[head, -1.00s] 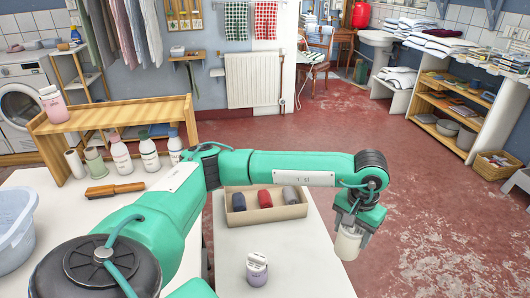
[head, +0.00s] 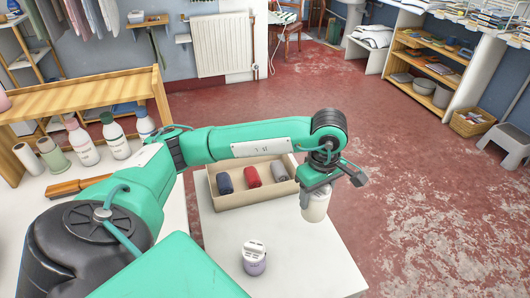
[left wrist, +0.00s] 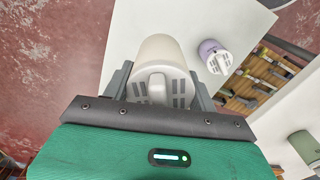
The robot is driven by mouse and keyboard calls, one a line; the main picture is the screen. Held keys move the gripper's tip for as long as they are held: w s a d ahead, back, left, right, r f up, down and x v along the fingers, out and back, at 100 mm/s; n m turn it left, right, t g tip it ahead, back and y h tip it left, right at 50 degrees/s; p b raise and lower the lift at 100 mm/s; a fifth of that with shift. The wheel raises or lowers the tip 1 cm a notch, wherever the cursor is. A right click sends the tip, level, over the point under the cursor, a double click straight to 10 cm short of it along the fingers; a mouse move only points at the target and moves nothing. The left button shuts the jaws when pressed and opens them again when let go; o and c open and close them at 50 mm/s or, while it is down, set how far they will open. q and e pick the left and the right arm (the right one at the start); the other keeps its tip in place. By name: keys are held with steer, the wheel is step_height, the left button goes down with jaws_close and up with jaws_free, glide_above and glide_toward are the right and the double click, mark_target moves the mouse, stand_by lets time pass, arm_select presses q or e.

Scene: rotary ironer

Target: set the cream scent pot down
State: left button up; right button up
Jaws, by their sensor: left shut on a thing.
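My left gripper (head: 320,186) is shut on the cream scent pot (head: 316,207), a pale cylinder hanging upright below the jaws. In the head view it overlaps the right edge of the white table (head: 293,248). In the left wrist view the cream pot (left wrist: 160,55) is between the two grey fingers (left wrist: 160,88), its slotted top facing the camera. A lilac scent pot with a white top (head: 254,258) stands on the table, left of and nearer than the cream pot. My right gripper is not in view.
A shallow box (head: 243,196) with several dark and red rolls stands at the table's back, close to the held pot. The front right of the tabletop is clear. Bottles (head: 115,136) and a wooden rack (head: 85,91) stand at left.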

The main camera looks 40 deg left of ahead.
arm_select(q)
steer(key=shift+s+a+f+n, duration=0.15)
steer(key=shift+s+n, duration=0.1)
steer(key=shift+n, duration=0.45)
step_height(320, 180, down, 19)
steer(key=shift+f+b, duration=0.1)
steer(key=shift+b, duration=0.2)
steer(key=shift+f, duration=0.35)
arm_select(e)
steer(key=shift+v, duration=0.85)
arm_select(q)
steer(key=shift+f, duration=0.1)
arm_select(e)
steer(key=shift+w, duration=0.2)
arm_select(q)
steer(key=o, duration=1)
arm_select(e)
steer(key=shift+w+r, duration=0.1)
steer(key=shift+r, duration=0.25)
